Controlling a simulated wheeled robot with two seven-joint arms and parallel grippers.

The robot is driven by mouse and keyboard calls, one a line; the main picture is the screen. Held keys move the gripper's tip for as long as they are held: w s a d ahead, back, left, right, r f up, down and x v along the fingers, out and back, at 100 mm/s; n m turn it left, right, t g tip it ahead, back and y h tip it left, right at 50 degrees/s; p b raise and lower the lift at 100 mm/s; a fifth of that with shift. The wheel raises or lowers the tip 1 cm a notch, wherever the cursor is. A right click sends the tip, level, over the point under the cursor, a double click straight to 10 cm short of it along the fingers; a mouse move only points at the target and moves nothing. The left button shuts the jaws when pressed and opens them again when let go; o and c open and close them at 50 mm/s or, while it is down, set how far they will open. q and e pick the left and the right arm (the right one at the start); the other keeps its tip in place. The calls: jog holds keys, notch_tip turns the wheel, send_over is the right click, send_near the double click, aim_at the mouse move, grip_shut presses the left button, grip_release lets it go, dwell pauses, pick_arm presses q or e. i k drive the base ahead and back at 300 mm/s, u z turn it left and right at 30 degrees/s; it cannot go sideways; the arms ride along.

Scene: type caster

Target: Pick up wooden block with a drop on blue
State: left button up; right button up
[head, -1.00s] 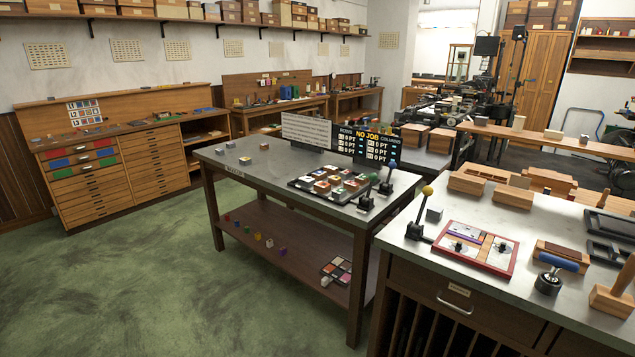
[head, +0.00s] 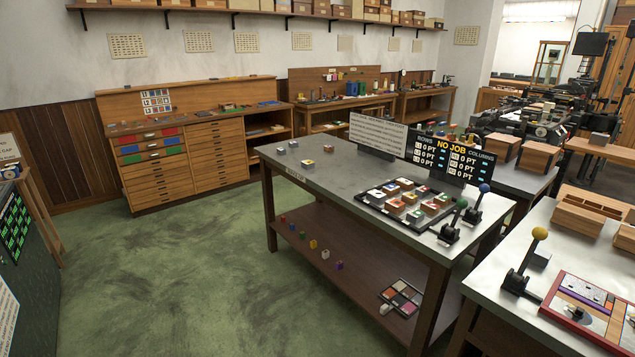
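A few loose blocks lie at that table's left end, one with a reddish-brown side (head: 329,148). On the lower shelf is a row of small cubes, including a blue cube (head: 302,235). The blocks are too small for me to make out a drop mark on blue. Neither of my grippers is in view.
Two levers, green-knobbed (head: 452,222) and blue-knobbed (head: 477,203), stand by the tray. A sign board (head: 450,160) stands behind it. A bench with a yellow-knobbed lever (head: 525,262) is at the right. A drawer cabinet (head: 185,165) stands behind. Green floor at left is clear.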

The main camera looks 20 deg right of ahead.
aim_at(391, 189)
jog(key=u, duration=0.45)
jog(key=i, duration=2.2)
jog(key=z, duration=0.8)
